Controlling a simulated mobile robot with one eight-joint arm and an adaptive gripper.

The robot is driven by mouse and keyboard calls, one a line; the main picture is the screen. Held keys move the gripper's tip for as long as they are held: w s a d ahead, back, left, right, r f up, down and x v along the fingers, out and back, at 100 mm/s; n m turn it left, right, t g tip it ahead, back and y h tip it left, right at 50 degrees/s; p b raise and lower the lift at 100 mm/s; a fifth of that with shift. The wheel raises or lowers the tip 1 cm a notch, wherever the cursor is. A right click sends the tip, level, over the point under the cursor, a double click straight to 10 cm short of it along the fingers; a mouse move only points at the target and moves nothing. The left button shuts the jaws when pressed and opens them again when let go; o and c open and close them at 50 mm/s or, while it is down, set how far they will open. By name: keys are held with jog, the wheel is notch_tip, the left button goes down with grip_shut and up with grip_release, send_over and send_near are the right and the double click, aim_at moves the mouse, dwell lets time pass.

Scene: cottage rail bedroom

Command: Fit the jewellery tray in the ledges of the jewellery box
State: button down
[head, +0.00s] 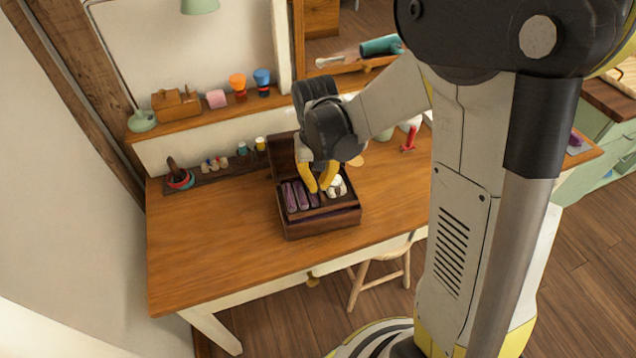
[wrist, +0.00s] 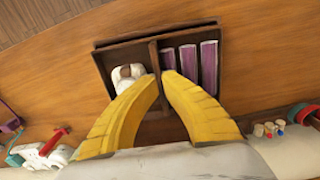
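The jewellery box (head: 318,227) is dark brown wood and stands on the desk, with its raised lid (head: 284,155) at the back. The jewellery tray (head: 318,209) is at the box's opening and holds purple padded strips on the left and white items on the right. In the wrist view the tray (wrist: 187,43) shows a middle divider. My gripper (head: 320,188) points down with yellow fingers; in the wrist view its fingertips (wrist: 160,76) close on the divider from both sides. The box's ledges are hidden, and I cannot tell whether the tray rests on them.
The wooden desk (head: 215,250) is clear left of and in front of the box. Small bottles and a dark rack (head: 215,168) stand behind left, and a red item (head: 409,140) stands behind right. A shelf (head: 205,112) with small objects runs along the back. A stool (head: 380,277) is below.

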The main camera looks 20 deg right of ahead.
jog(key=shift+f+b, duration=1.1)
jog(key=shift+f, duration=0.25)
dwell(0.6)
jog(key=shift+f, duration=0.2)
jog(key=shift+f+b, duration=0.35)
jog(key=shift+b, duration=0.15)
dwell(0.4)
jog(key=c, duration=1.5)
grip_release()
jog(key=shift+c, duration=0.2)
jog(key=shift+r, duration=0.1)
notch_tip(320, 180, up, 12)
jog(key=shift+a, duration=0.15)
jog(key=shift+s, duration=0.1)
